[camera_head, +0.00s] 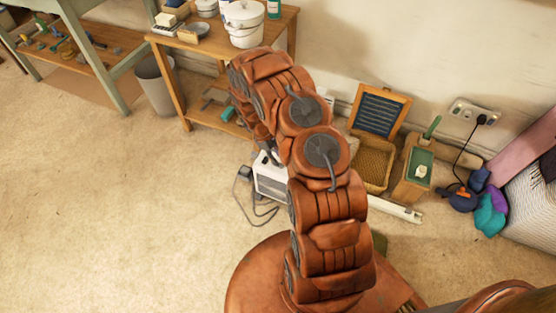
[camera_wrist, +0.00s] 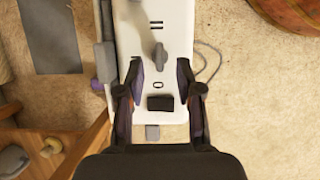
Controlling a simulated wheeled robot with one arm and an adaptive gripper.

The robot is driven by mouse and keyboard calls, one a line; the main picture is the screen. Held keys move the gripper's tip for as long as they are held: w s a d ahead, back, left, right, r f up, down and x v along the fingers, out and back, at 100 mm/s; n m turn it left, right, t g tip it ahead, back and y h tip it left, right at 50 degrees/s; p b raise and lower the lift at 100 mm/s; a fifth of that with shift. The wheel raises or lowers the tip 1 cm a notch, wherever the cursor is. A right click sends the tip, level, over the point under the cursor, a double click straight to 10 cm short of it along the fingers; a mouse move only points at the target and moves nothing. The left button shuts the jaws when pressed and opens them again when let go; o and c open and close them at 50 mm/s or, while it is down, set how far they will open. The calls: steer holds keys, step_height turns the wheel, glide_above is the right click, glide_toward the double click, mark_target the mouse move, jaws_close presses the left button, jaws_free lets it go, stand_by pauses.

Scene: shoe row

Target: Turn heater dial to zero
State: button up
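The white heater (camera_head: 268,181) stands on the floor, partly hidden behind my arm in the head view. The wrist view looks down on its white top (camera_wrist: 178,30). The grey heater dial (camera_wrist: 158,57) sits there between a "II" mark above and an "O" mark below; where it points is hard to tell. My gripper (camera_wrist: 159,72) is open, one dark finger on each side, with its tips just below the dial and nothing clearly held. Whether a finger touches the dial cannot be told. In the head view my gripper is mostly hidden by the arm.
A dark block (camera_wrist: 160,103) lies below the "O" mark. A grey cable (camera_head: 262,209) loops on the floor beside the heater. A wooden table (camera_head: 170,85) stands behind, and a wicker basket (camera_head: 374,163) to the right. The carpet at left is clear.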

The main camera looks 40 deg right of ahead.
steer(key=v, duration=1)
steer(key=shift+s, duration=0.1)
steer(key=s+a+r+m+p, duration=0.1)
steer(key=s+a+r+p, duration=0.2)
steer(key=r, duration=0.9)
steer(key=s+a+r+m+t+p, duration=0.15)
steer(key=s+r+p, duration=0.3)
steer(key=r, duration=0.75)
steer(key=s+a+r+m+g+p, duration=0.1)
steer(key=s+a+r+p, duration=0.3)
steer(key=r, duration=0.8)
steer(key=s+a+r+m+p, duration=0.1)
steer(key=s+a+r+p, duration=0.2)
steer(key=s+r+p, duration=0.2)
steer(key=s+a+r+m+t+y+p, duration=0.1)
steer(key=s+a+r+p, duration=0.2)
steer(key=s+r, duration=0.7)
steer(key=s+a+r+m+y+p, duration=0.1)
steer(key=s+a+r+p, duration=0.3)
steer(key=s+r+p, duration=0.2)
step_height(320, 180, up, 3)
steer(key=s, duration=0.3)
steer(key=shift+f+t+p, duration=0.25)
steer(key=shift+t+p, duration=0.1)
